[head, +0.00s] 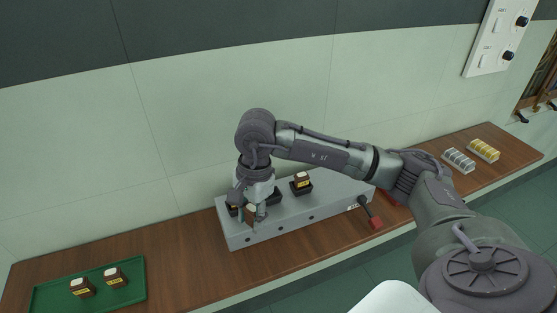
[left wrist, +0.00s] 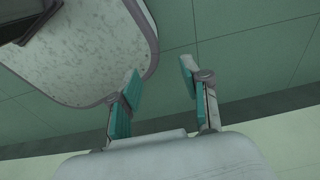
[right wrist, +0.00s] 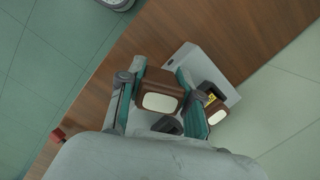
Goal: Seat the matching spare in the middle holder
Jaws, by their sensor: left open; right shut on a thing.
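My right gripper (head: 252,216) is shut on a brown block with a cream top (right wrist: 160,101), above the grey bench unit (head: 290,221) at its left-middle part. In the right wrist view the block sits between both teal fingers, with a dark holder (right wrist: 168,126) showing close to it. I cannot tell whether the block touches a holder. Another brown block (head: 302,177) stands in the right holder; a dark part at the left holder is mostly hidden by the gripper. Two brown blocks, left (head: 83,287) and right (head: 115,277), have yellow labels. My left gripper (left wrist: 160,84) is open and empty.
The two labelled blocks stand in a green tray (head: 50,296) on the wooden bench at left. A red-tipped lever (head: 374,221) sticks out at the unit's front right. Grey (head: 458,160) and yellow (head: 483,150) racks stand at far right. Bare wood lies between tray and unit.

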